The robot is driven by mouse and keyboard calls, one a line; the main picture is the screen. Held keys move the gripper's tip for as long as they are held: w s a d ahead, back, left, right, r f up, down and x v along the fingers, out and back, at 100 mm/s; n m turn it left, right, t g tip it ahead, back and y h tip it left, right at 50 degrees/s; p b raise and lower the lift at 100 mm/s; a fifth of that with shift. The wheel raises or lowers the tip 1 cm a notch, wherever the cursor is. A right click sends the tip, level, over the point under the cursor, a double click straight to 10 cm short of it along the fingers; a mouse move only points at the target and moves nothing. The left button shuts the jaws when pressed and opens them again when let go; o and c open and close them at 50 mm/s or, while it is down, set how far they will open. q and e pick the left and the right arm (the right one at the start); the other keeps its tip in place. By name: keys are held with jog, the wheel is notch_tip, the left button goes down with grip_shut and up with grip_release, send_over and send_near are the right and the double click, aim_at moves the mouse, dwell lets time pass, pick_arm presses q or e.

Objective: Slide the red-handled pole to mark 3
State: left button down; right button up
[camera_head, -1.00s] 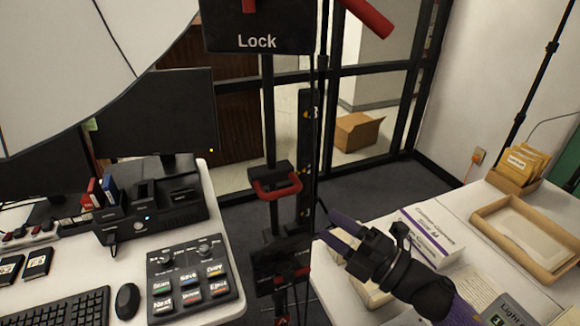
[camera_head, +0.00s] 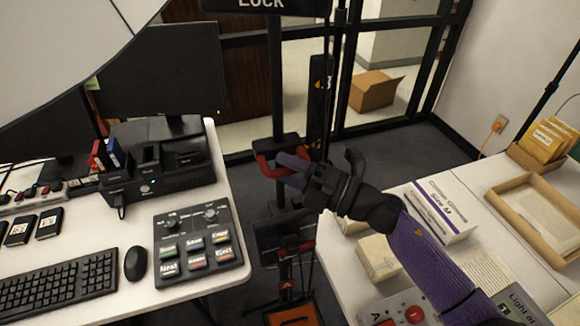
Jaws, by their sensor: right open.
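The red handle (camera_head: 267,167) sits on a black slider on the upright dark pole (camera_head: 275,90) between the two desks. A numbered dark scale strip (camera_head: 319,95) stands just right of the pole; its marks are too small or hidden to read. My right gripper (camera_head: 288,172) is open, its purple fingertips at the right side of the red handle, overlapping it in the picture. I cannot tell whether the fingers touch the handle or surround it. My left gripper is not in view.
A black "Lock" panel (camera_head: 264,5) is at the top of the pole. The left desk holds a control panel (camera_head: 198,244), keyboard (camera_head: 60,280) and mouse (camera_head: 135,263). The right desk holds a glove box (camera_head: 441,212) and a wooden tray (camera_head: 545,215) near my right arm.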

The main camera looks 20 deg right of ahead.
grip_shut()
dwell(0.3)
dwell(0.3)
jog(key=shift+r, duration=0.1)
dwell(0.6)
